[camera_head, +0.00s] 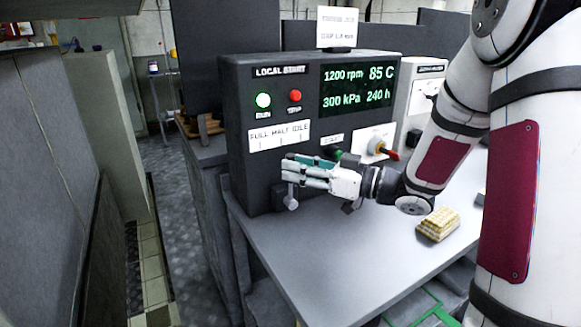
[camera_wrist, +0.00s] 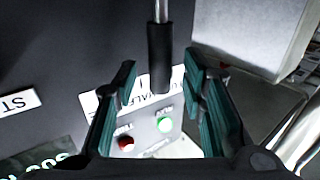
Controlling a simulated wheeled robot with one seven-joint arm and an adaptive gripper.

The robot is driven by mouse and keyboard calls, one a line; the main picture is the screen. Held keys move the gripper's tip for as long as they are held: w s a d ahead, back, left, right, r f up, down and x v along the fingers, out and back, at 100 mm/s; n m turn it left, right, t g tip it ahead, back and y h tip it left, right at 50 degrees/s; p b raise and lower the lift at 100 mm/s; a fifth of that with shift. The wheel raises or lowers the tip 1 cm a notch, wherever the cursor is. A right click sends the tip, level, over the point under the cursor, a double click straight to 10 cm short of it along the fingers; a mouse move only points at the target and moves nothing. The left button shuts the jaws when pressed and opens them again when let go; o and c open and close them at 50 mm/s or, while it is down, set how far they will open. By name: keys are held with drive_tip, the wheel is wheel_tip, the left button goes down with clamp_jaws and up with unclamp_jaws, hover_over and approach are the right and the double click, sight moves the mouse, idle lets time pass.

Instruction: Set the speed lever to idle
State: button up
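The speed lever shows in the wrist view as a metal rod with a black grip (camera_wrist: 160,60), coming in from the top. The end of the grip lies between the two finger pads of my gripper (camera_wrist: 160,95), with gaps visible on both sides. In the head view my gripper (camera_head: 288,170) is at the front of the dark panel, below the FULL HALF IDLE scale (camera_head: 280,134). It hides most of the lever; only a grey metal part of the lever (camera_head: 291,202) shows beneath the fingers. The lever's exact setting cannot be read. The display (camera_head: 357,87) reads 1200 rpm.
A lit green RUN lamp (camera_head: 263,100) and a red lamp (camera_head: 295,96) sit above the scale. A yellowish block (camera_head: 438,224) lies on the grey bench (camera_head: 330,255), whose front is clear.

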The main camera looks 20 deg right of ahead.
drive_tip(key=shift+x, duration=1.15)
clamp_jaws()
drive_tip(key=shift+d, duration=0.1)
drive_tip(key=shift+w+d+f+m+t+y+p, duration=0.15)
drive_tip(key=shift+d+m+t+p, duration=0.1)
drive_tip(key=shift+d+m, duration=0.2)
drive_tip(key=shift+d+m+t+y+p, duration=0.15)
drive_tip(key=shift+d+m+p, duration=0.1)
drive_tip(key=shift+d+m, duration=0.2)
drive_tip(key=shift+w+d+f+m+t+y+p, duration=0.1)
drive_tip(key=shift+d+m+t+p, duration=0.2)
drive_tip(key=shift+m, duration=0.2)
drive_tip(key=shift+w+d+f+m+t+p, duration=0.15)
drive_tip(key=shift+d+f+m+t, duration=0.25)
drive_tip(key=shift+d+m, duration=0.35)
drive_tip(key=shift+w+d+f+m+t+p, duration=0.15)
drive_tip(key=shift+d+m+t, duration=0.4)
drive_tip(key=shift+m, duration=0.3)
